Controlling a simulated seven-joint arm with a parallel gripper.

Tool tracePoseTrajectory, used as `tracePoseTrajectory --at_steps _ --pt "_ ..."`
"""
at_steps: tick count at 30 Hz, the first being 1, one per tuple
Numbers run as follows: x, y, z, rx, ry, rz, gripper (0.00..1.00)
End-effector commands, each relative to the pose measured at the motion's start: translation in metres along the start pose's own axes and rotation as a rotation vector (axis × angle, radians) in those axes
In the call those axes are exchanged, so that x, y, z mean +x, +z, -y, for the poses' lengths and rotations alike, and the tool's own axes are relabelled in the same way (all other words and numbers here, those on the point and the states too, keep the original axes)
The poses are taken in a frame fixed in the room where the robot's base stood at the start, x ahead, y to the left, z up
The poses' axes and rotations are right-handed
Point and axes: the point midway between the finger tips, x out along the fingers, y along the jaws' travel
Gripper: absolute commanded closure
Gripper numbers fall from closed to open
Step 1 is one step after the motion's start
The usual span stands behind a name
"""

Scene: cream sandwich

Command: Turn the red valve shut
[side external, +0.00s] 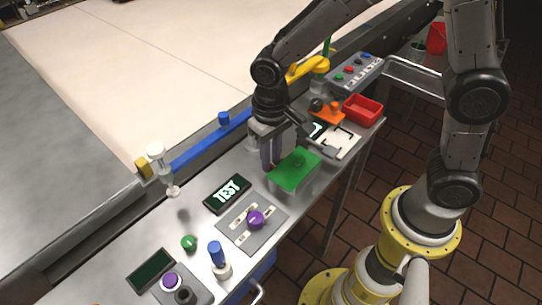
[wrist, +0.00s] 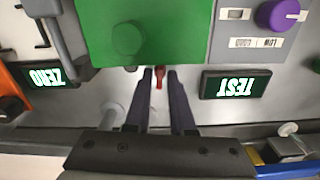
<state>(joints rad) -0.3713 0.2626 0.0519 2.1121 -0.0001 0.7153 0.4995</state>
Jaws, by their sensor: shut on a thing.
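The red valve (wrist: 159,77) shows in the wrist view as a small red handle at the near edge of the green plate, between the tips of my two dark fingers. My gripper (wrist: 160,74) is shut on it, one finger on each side. In the side external view my gripper (side external: 271,164) points down at the bench just left of the green plate (side external: 289,174). A trace of red shows at the fingertips there, but the fingers hide most of the valve. I cannot tell how far it is turned.
The green plate with its round knob (wrist: 127,38) stands close beside my fingers. A TEST display (side external: 228,194) and a panel with a purple knob (side external: 255,220) lie nearer the camera. A red bin (side external: 362,109) and a button box (side external: 352,73) stand beyond.

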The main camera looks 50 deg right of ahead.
Motion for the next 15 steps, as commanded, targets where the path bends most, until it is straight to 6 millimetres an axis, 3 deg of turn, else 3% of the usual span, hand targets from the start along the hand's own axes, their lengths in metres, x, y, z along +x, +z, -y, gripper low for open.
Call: tracePoseTrajectory --at_steps 15 --pt "-0.0013 -0.0001 0.0001 0.466 -0.001 -0.001 1.00"
